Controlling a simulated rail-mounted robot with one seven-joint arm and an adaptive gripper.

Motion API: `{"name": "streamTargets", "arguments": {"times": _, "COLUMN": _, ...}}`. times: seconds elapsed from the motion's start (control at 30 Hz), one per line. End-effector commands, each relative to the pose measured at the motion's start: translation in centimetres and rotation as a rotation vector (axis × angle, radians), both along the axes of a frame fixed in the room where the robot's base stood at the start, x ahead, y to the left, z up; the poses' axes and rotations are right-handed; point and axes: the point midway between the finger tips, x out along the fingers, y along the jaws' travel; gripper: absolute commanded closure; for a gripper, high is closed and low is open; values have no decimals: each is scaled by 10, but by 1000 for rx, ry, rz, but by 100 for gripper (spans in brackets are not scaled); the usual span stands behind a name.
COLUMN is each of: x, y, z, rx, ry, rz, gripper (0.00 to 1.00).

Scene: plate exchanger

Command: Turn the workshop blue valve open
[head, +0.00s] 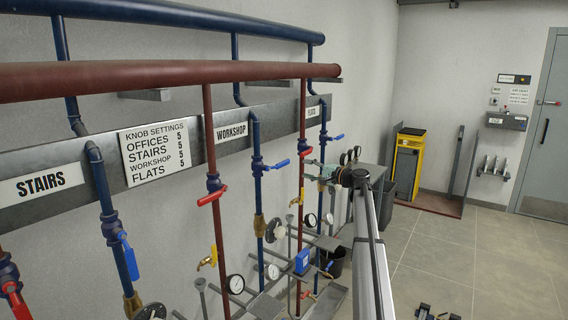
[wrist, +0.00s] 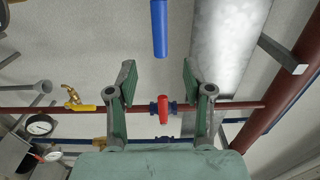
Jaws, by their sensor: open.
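The workshop blue valve (head: 257,164) sits on the blue pipe below the WORKSHOP sign (head: 231,132). Its blue lever (head: 279,164) sticks out sideways, across the upright pipe. My gripper (head: 316,171) is to the right of this lever in the head view, apart from it and partly hidden by my arm. In the wrist view my gripper (wrist: 159,75) is open and empty, with its two green-padded fingers spread. A blue lever (wrist: 159,28), apparently the workshop one, lies just beyond the fingertips, lined up with the gap. Its pivot is out of the wrist view.
A red-levered valve (wrist: 163,110) on a red pipe shows between the fingers. Other levers are close: the red one (head: 212,196), the flats blue one (head: 333,138) and the stairs blue one (head: 128,257). Gauges and a yellow-handled tap (head: 207,262) crowd below. Open floor lies right.

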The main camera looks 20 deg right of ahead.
Motion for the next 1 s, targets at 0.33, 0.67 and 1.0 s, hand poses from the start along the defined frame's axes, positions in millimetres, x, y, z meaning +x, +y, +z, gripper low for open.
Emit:
{"name": "streamTargets", "arguments": {"times": 0.33, "x": 61, "y": 38, "z": 3, "rx": -1, "ry": 0, "rz": 2, "gripper": 49}}
{"name": "streamTargets", "arguments": {"times": 0.67, "x": 98, "y": 61, "z": 2, "rx": -2, "ry": 0, "rz": 1, "gripper": 49}}
{"name": "streamTargets", "arguments": {"times": 1.0, "x": 104, "y": 66, "z": 0, "rx": -2, "ry": 0, "rz": 0, "gripper": 49}}
